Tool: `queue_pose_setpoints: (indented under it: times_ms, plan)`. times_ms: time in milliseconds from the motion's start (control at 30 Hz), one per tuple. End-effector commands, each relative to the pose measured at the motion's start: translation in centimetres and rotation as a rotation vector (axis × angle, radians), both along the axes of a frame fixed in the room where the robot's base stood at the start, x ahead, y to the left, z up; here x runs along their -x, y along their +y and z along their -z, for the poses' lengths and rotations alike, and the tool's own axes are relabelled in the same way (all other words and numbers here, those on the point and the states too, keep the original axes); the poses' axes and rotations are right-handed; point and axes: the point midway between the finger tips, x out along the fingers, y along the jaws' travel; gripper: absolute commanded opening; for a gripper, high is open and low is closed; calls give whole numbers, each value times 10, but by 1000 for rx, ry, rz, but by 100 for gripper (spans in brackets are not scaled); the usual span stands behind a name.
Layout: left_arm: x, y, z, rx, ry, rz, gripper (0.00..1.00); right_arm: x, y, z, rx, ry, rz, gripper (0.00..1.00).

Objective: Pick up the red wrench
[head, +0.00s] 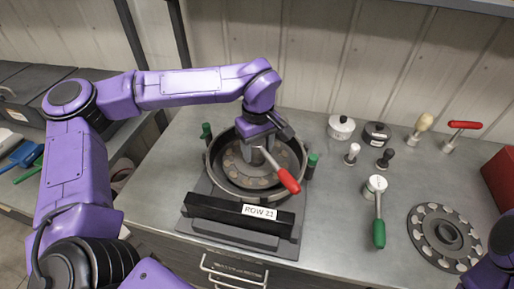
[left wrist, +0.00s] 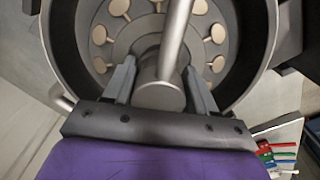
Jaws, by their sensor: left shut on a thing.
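The red wrench has a red handle (head: 289,180) and a metal shaft and round head. Its head is inside the round dark housing of the seed meter (head: 213,168), over the disc with pale round spots. My left gripper (head: 256,146) reaches down into the housing from above and is shut on the wrench's head. In the left wrist view the two fingers (left wrist: 160,88) flank the metal head (left wrist: 160,98), and the shaft rises from it; the red handle is out of that view. Whether the head touches the disc I cannot tell.
A green-handled wrench (head: 378,228) and a spotted disc (head: 413,232) lie on the bench to the right. Pots (head: 341,128), small knobs, a wooden-handled tool (head: 420,128) and a red T-handled tool (head: 464,125) stand behind. A "ROW 22" bar (head: 225,212) fronts the housing.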

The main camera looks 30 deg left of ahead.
Motion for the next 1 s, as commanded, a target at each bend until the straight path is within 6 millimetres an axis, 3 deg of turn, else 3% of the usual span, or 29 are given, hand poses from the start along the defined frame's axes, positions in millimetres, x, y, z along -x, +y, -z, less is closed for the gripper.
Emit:
queue_pose_setpoints:
  times_ms: [233,500,700,833,1000]
  plan:
    - [-2,0,-33,1,-11,-2,0,0,0,3,0,0,0,43]
    - [57,4,-93,1,-13,0,0,0,0,19,0,0,0,43]
    - [107,7,-114,1,-9,0,0,0,0,30,0,0,0,43]
    - [127,9,-124,1,-5,0,0,0,0,32,0,0,0,43]
    - [139,10,-129,0,-4,0,0,0,0,33,0,0,0,43]
